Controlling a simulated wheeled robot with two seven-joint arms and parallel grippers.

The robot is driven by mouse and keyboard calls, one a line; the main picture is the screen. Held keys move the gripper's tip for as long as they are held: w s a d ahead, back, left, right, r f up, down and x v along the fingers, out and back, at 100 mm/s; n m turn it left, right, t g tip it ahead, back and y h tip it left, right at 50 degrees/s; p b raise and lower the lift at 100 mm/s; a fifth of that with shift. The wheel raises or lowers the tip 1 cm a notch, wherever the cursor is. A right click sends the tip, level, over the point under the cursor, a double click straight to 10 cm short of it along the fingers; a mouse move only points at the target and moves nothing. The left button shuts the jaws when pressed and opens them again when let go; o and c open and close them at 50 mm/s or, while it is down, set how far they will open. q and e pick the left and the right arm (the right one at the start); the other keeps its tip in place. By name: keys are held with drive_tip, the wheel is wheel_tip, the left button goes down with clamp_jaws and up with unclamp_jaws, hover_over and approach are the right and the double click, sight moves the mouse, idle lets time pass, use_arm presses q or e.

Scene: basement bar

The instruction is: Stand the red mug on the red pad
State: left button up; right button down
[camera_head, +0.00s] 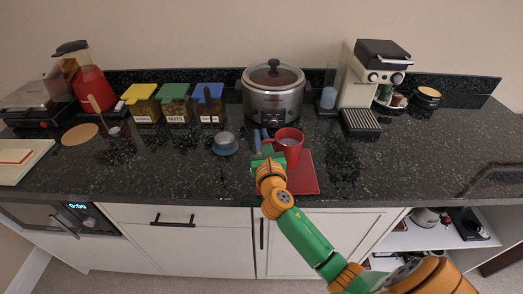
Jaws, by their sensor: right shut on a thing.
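The red mug (291,142) is upright in the head view, at the back part of the red pad (304,182). The red pad lies flat on the dark counter near its front edge. My right gripper (266,150) is shut on the red mug at its left side. My right arm comes in from the lower right and covers the pad's left part. I cannot tell whether the mug's base touches the pad or is held slightly above it. My left gripper is not in view.
A silver slow cooker (273,95) stands behind the mug. A small grey-blue cup (225,142) is to the left. Lidded jars (174,106) and a red blender (87,85) stand farther left. A coffee machine (368,80) is at right. The counter (400,165) right of the pad is clear.

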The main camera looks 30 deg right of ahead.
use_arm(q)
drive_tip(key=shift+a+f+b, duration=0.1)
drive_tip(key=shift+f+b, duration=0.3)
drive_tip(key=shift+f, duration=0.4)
use_arm(e)
drive_tip(key=shift+a+f, duration=0.1)
drive_tip(key=shift+f, duration=1.4)
drive_tip(key=shift+f, duration=0.1)
drive_tip(key=c, duration=0.9)
unclamp_jaws()
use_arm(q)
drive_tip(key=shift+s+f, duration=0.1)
use_arm(e)
drive_tip(key=shift+s+a, duration=0.1)
drive_tip(key=shift+s, duration=0.2)
drive_tip(key=v, duration=1.1)
drive_tip(key=shift+b, duration=0.4)
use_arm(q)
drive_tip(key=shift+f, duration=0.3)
use_arm(e)
drive_tip(key=shift+s, duration=0.25)
